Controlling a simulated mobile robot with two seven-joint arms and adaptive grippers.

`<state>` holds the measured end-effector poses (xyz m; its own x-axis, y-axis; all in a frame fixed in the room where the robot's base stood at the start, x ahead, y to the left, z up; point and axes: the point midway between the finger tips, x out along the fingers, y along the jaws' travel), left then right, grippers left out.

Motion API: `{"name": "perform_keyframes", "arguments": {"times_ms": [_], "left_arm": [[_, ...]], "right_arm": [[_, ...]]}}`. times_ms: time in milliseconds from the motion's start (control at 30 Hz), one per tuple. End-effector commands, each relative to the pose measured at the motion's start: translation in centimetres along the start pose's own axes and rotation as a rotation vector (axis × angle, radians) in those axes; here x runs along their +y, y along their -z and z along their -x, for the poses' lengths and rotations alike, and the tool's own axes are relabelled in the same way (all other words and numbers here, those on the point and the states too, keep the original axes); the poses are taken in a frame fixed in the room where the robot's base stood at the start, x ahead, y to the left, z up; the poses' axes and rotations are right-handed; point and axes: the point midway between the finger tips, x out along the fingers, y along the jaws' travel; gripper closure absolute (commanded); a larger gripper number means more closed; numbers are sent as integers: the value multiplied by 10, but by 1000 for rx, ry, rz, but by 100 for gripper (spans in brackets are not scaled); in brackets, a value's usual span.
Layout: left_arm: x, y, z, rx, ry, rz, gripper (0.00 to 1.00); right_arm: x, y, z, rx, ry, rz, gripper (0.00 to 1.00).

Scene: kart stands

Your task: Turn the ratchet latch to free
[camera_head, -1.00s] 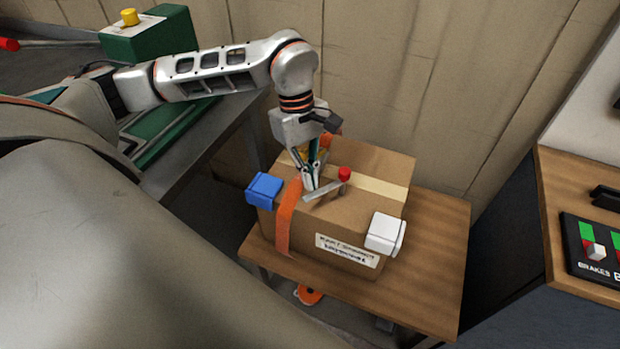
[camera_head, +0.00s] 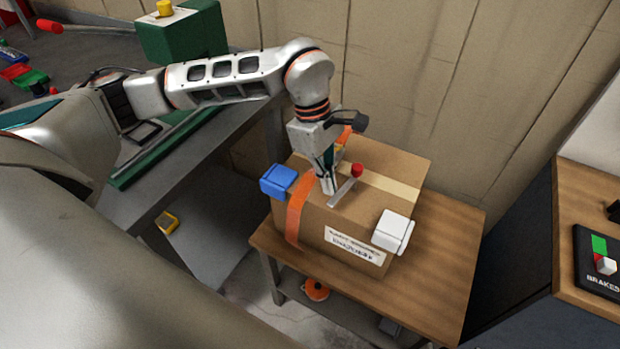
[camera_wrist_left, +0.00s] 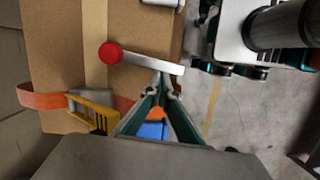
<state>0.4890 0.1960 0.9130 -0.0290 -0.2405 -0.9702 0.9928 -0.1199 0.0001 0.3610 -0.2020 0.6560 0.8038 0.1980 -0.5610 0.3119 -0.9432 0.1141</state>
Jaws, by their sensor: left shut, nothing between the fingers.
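The ratchet latch is a grey lever (camera_head: 343,192) with a red knob (camera_head: 357,170), on top of a cardboard box (camera_head: 330,215). In the left wrist view the lever (camera_wrist_left: 150,61) runs from the red knob (camera_wrist_left: 110,53) at left to its bare end at right. An orange strap (camera_head: 297,210) runs over the box. My left gripper (camera_head: 328,190) points down, shut and empty, beside the lever near its bare end. In the left wrist view its fingertips (camera_wrist_left: 162,88) are just below the lever; contact cannot be told. My right gripper is not in view.
The box stands on a wooden table (camera_head: 440,270). A blue block (camera_head: 279,180) and a white block (camera_head: 393,231) sit at its corners. A yellow piece (camera_wrist_left: 95,112) lies by the strap. A panelled wall is close behind, and a control panel (camera_head: 600,265) is at right.

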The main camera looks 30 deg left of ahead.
Motion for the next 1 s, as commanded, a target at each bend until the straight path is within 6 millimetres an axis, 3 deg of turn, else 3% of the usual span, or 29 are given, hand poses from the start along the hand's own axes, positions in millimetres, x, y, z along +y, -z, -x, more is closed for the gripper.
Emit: {"name": "perform_keyframes", "arguments": {"times_ms": [300,1000], "left_arm": [[2,-15,-4,0,3,-16,100],[2,-18,2,0,3,-18,100]], "right_arm": [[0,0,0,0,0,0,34],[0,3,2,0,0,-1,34]]}}
